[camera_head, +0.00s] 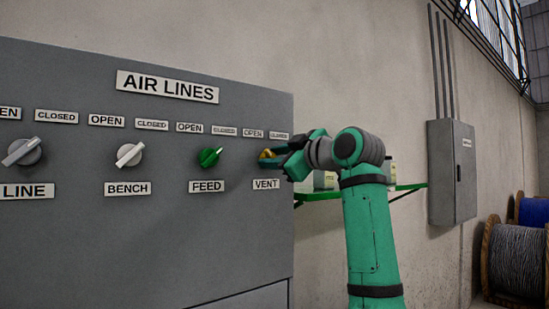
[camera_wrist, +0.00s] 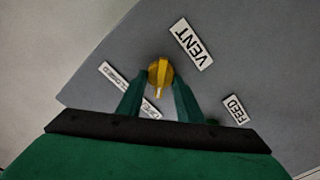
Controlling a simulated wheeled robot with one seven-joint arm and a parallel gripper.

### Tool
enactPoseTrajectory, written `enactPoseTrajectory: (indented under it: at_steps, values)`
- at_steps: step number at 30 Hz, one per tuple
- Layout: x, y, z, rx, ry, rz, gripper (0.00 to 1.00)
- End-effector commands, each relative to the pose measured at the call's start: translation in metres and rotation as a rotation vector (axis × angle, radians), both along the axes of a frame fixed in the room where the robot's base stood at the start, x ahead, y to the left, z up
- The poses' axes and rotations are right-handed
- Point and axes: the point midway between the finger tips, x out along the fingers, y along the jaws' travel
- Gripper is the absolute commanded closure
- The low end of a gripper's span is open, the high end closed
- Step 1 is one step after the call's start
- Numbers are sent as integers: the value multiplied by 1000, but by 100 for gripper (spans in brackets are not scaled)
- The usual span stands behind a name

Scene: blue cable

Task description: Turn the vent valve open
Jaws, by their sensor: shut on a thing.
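The vent valve is a yellow knob (camera_head: 265,154) at the panel's right end, above the VENT label (camera_head: 265,184). In the wrist view the knob (camera_wrist: 160,72) sits between my fingers, and its narrow handle points down the picture, toward a label partly hidden by my gripper. The CLOSED label (camera_wrist: 112,73) lies to its left. By the head view's label order, the partly hidden one is OPEN (camera_head: 253,134). My gripper (camera_head: 275,156) reaches in from the right and is shut on the knob; its fingers also show in the wrist view (camera_wrist: 159,98).
The grey AIR LINES panel (camera_head: 120,240) carries other knobs to the left: the green FEED knob (camera_head: 209,157), the BENCH knob (camera_head: 130,155) and another LINE knob (camera_head: 24,152). A green shelf (camera_head: 408,187), an electrical box (camera_head: 452,172) and cable spools (camera_head: 516,255) stand to the right.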

Motion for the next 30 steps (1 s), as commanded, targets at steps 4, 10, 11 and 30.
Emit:
enactPoseTrajectory:
  at_steps: [4, 10, 11, 30]
  values:
    - [1, 0, -3, -43, -24, 1, 90]
    - [1, 0, -3, -69, -43, 2, 90]
    - [1, 0, -3, -70, -44, 2, 90]
    - [0, 0, -2, -70, -48, 0, 49]
